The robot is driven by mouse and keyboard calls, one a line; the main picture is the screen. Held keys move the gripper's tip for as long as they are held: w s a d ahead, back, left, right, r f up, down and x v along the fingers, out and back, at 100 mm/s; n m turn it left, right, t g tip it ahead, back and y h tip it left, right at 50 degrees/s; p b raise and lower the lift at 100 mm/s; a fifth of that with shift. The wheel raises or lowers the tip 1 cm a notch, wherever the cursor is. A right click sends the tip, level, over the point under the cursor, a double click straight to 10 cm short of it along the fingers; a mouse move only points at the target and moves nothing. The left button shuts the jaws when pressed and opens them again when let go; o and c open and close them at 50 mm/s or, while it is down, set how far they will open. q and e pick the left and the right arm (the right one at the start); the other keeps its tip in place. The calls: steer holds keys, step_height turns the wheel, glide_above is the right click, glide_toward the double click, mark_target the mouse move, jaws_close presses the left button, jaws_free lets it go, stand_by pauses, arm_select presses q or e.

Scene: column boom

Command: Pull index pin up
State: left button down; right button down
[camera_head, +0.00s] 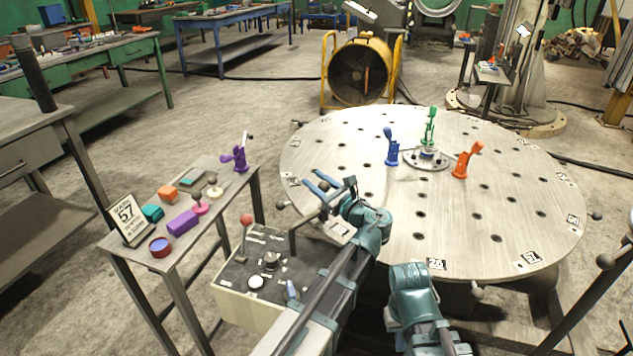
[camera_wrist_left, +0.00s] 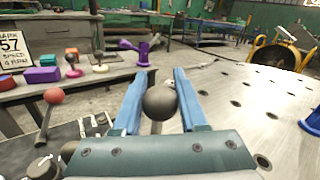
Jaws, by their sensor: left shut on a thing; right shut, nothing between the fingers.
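My left gripper (camera_head: 322,184) is at the left edge of the round steel table (camera_head: 470,215), with its two blue fingers around a dark ball knob. In the left wrist view the knob (camera_wrist_left: 160,102) sits between the fingers (camera_wrist_left: 158,95), with a short pale stem below it. I take this knob to be the index pin's handle. The pin's lower end is hidden behind the gripper body. My right arm (camera_head: 410,290) shows at the bottom centre; its fingers are not visible.
A control box (camera_head: 245,290) with a red-knobbed lever (camera_head: 246,220) stands left of my left arm. A side bench (camera_head: 140,248) holds coloured blocks, knobs and a "57" card (camera_head: 128,219). Blue (camera_head: 391,150), green (camera_head: 430,125) and orange (camera_head: 464,160) clamp-like pieces stand on the round table.

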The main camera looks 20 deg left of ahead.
arm_select(q)
steer(key=shift+w+r, duration=0.1)
steer(key=shift+r, duration=0.05)
arm_select(e)
steer(key=shift+r, duration=0.15)
arm_select(q)
steer(key=shift+c, duration=2.3)
jaws_free()
